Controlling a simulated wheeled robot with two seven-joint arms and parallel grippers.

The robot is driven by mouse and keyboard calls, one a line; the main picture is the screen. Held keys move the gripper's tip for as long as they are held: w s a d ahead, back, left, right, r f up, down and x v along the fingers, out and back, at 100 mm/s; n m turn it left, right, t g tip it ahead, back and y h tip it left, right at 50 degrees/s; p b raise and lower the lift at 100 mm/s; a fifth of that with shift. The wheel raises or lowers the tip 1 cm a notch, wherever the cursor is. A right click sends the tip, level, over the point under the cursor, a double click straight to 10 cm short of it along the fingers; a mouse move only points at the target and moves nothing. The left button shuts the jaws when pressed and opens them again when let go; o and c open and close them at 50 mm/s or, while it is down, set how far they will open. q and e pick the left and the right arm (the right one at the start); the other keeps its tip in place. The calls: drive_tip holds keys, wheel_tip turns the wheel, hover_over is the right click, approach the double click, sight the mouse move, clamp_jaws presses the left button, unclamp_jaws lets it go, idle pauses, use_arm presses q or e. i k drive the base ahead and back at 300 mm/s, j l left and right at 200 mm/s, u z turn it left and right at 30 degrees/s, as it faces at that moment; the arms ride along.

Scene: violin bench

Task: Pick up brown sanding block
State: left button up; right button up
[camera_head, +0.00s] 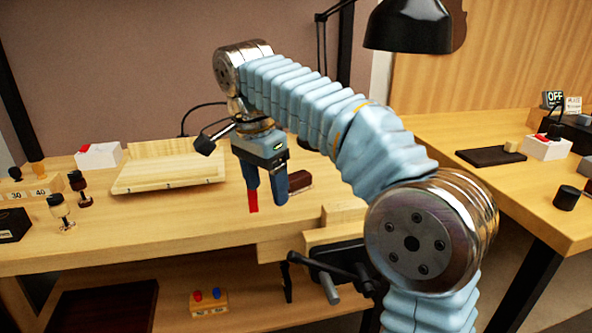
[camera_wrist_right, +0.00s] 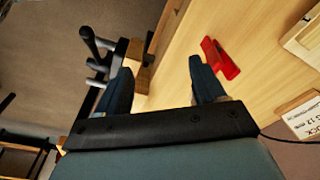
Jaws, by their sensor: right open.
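A dark reddish-brown block (camera_head: 299,181), which looks like the sanding block, lies on the wooden bench just right of and behind my right gripper (camera_head: 267,204). Part of it is hidden by the gripper. My right gripper points down over the bench, with its two blue fingers apart and nothing between them. In the right wrist view the fingers (camera_wrist_right: 160,68) are also apart, over bare bench, and I cannot make out the block there. My left gripper is not in view.
A red object (camera_wrist_right: 220,58) lies on the bench near one fingertip. A black vise (camera_head: 335,262) sits at the bench's front edge. A pale wooden board (camera_head: 168,175), a white box (camera_head: 98,156) and small bottles stand left. A black lamp (camera_head: 408,26) hangs above.

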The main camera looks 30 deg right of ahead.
sight(300, 181)
drive_tip(key=i+l, duration=0.2)
drive_tip(key=l, duration=0.15)
drive_tip(key=i+l, duration=0.2)
drive_tip(key=l, duration=0.55)
